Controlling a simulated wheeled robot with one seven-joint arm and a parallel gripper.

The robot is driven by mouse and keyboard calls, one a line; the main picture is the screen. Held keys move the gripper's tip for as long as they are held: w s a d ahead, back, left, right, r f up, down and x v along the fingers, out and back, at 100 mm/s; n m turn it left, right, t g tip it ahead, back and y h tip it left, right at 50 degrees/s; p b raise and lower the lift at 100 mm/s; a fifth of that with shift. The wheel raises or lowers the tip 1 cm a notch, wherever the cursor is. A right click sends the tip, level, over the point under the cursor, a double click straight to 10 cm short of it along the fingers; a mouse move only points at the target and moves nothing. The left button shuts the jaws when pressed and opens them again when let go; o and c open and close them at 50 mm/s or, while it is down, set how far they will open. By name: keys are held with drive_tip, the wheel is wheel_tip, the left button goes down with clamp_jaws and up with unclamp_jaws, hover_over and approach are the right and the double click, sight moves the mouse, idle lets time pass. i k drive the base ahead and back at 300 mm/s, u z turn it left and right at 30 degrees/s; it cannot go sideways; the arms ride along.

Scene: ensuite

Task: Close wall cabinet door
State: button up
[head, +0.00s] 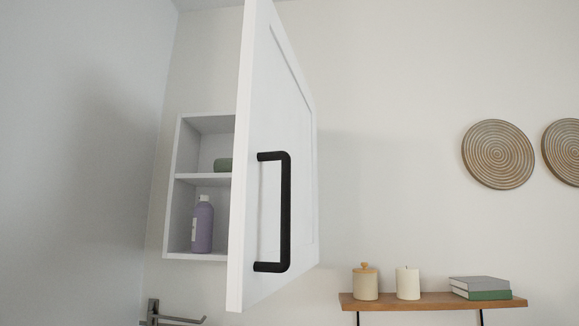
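The white wall cabinet (172,218) hangs on the back wall near the left corner. Its white door (299,190) stands wide open, swung out toward me, with its hinge side at the right. A black bar handle (285,212) sits upright on the door's outer face, near its free edge. The open left part shows two shelf spaces; the door hides the right part of the inside. My gripper is not in view.
A wooden shelf (432,302) at lower right bears a jar (365,283), a candle (408,284) and books (480,288). A metal holder (153,310) is at lower left.

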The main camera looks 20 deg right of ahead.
sight(273, 241)
drive_tip(key=u, duration=0.7)
drive_tip(key=k, duration=2)
drive_tip(key=z, duration=0.95)
drive_tip(key=i, duration=1)
